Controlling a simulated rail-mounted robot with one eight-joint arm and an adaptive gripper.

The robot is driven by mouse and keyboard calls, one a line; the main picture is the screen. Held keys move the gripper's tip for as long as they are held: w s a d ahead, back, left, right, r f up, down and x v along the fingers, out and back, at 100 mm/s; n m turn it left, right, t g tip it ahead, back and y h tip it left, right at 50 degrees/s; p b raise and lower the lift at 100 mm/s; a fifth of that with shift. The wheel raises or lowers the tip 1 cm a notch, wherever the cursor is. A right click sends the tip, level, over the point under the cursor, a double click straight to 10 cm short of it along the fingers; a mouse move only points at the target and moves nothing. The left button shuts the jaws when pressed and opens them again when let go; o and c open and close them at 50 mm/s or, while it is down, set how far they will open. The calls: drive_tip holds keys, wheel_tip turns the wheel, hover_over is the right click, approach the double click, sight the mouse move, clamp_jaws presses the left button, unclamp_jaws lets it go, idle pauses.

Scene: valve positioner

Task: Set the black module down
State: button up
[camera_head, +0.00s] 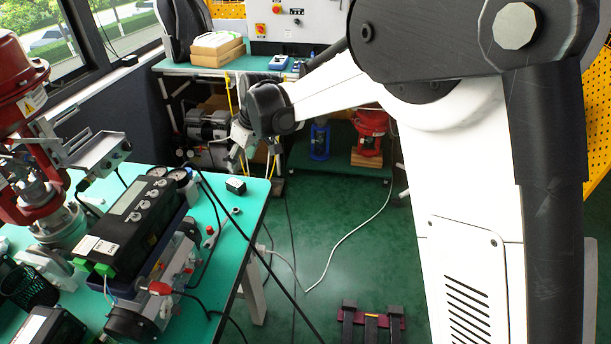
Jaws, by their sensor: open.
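A small black module (236,186) with a pale patch sits on the green table top near its far right corner. My gripper (241,158) is above and just behind it in the picture, fingers pointing down and apart, with nothing seen between them. The gap between fingers and module is hard to judge from this view. A larger black positioner box (131,216) with round buttons and a small display sits on the valve actuator assembly at the table's middle.
The green table (243,222) also holds a red and silver valve (22,130), a black mesh cup (24,287) and loose black cables (205,270). A back bench (232,66) carries boxes. A red and black stand (370,321) is on the floor.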

drive_tip(key=s+d+r+m+t+h, duration=0.15)
drive_tip(key=s+d+r, duration=0.25)
drive_tip(key=d, duration=0.4)
drive_tip(key=s+d+r+m, duration=0.3)
drive_tip(key=s+d+r, duration=0.15)
drive_tip(key=d, duration=0.35)
drive_tip(key=s+d+r+m+t, duration=0.1)
drive_tip(key=s+d+r+m, duration=0.1)
drive_tip(key=s+d+r, duration=0.45)
drive_tip(key=s+d+f+m+t+h, duration=0.1)
drive_tip(key=s+d+f+m, duration=0.1)
drive_tip(key=s+d, duration=0.6)
drive_tip(key=s+d+f+m+t+h, duration=0.1)
drive_tip(key=s+d+f+m, duration=0.2)
drive_tip(key=s+d, duration=0.5)
drive_tip(key=shift+s+d+f, duration=0.15)
drive_tip(key=shift+s+d, duration=0.25)
drive_tip(key=shift+d, duration=0.15)
drive_tip(key=shift+m+h, duration=0.25)
